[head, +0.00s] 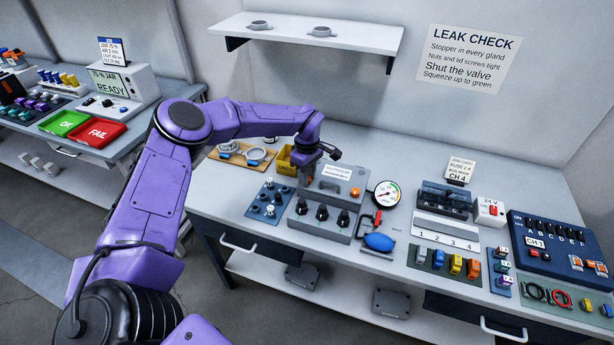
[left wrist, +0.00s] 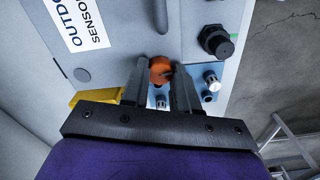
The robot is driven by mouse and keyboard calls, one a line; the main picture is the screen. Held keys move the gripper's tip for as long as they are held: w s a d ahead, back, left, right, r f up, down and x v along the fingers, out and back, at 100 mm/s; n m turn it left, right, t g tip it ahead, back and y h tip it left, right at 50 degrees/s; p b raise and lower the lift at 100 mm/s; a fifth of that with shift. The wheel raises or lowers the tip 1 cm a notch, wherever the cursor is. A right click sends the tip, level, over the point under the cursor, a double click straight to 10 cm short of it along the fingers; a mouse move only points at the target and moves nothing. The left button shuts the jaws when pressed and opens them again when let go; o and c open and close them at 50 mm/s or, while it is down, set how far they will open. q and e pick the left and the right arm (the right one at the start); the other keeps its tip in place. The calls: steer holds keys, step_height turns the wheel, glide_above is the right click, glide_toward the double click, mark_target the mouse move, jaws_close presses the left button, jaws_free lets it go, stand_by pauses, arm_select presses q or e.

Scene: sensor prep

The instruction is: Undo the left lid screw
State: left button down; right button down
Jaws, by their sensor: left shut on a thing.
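The grey sensor box (head: 322,229) stands on the bench with its labelled lid (head: 326,194) on top and black glands on its front. My left gripper (head: 308,178) points down at the lid's left end. In the left wrist view, its fingers (left wrist: 166,90) are shut on the orange left lid screw (left wrist: 160,68), whose head shows between the tips. In the head view that screw is hidden by my gripper. The orange right lid screw (head: 355,192) sits at the lid's right end. My right gripper is not in view.
A yellow bin (head: 287,163) stands just behind my left gripper. A blue-grey plate with small fittings (head: 268,203) lies left of the box. A pressure gauge (head: 386,195), red valve (head: 377,219) and blue bulb (head: 379,242) are at its right. A shelf (head: 330,38) hangs above.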

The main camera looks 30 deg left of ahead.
arm_select(q)
steer(key=n+b, duration=0.2)
steer(key=n, duration=0.1)
steer(key=shift+f+b, duration=0.25)
steer(key=shift+b, duration=0.15)
steer(key=n+b, duration=0.3)
steer(key=n, duration=0.2)
steer(key=shift+n+b, duration=0.3)
steer(key=n+b, duration=0.2)
steer(key=n, duration=0.2)
steer(key=shift+n+b, duration=0.3)
steer(key=shift+b, duration=0.1)
steer(key=n+b, duration=0.2)
steer(key=n, duration=0.2)
steer(key=shift+b, duration=0.35)
steer(key=n+b, duration=0.3)
steer(key=n, duration=0.2)
steer(key=n+b, duration=0.2)
steer(key=n, duration=0.1)
steer(key=shift+n+b, duration=0.3)
steer(key=shift+b, duration=0.05)
steer(key=n+b, duration=0.4)
steer(key=n, duration=0.1)
steer(key=shift+r+n+b, duration=0.1)
steer(key=shift+n+b, duration=1.45)
steer(key=shift+n, duration=0.45)
steer(key=shift+r, duration=0.1)
